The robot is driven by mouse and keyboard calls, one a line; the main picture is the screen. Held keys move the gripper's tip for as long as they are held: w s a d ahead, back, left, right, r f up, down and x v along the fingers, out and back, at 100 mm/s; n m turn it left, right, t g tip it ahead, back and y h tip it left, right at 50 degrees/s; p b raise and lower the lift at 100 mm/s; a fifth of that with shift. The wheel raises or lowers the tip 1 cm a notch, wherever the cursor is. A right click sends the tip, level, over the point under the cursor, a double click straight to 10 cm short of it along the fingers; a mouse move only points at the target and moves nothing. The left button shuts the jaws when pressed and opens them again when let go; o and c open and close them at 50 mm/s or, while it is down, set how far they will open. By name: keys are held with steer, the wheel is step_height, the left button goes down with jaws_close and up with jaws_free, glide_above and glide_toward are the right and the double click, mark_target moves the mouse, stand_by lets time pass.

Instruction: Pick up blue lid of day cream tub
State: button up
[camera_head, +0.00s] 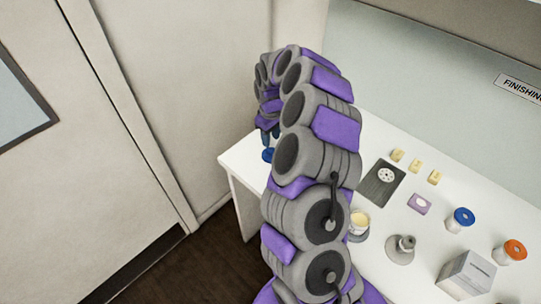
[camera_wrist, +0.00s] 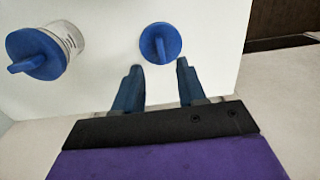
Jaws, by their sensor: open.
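In the wrist view, a round blue lid (camera_wrist: 168,34) with a raised bar handle is just beyond my fingertips, above the white table. Whether a tub stands under it is hidden. My gripper (camera_wrist: 159,66) is open and empty, its two dark blue fingers apart and pointing at this lid. A second blue lid (camera_wrist: 28,50) sits on a pale printed tub (camera_wrist: 68,38) to the left. In the head view, my gripper (camera_head: 270,137) is over the table's far left corner, with a blue lid (camera_head: 267,155) just below it. I cannot tell which is the day cream tub.
On the white table (camera_head: 405,255), right of my arm, stand an open cream tub (camera_head: 360,222), a grey cone-shaped thing (camera_head: 401,248), a blue-lidded tub (camera_head: 460,219), an orange-lidded tub (camera_head: 511,250) and a white box (camera_head: 468,276). The table edge lies close to the gripper. My arm hides the middle.

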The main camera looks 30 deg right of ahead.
mark_target(271, 148)
steer(key=shift+f+b, duration=0.7)
steer(key=shift+f, duration=2.45)
steer(key=shift+c, duration=0.4)
jaws_close()
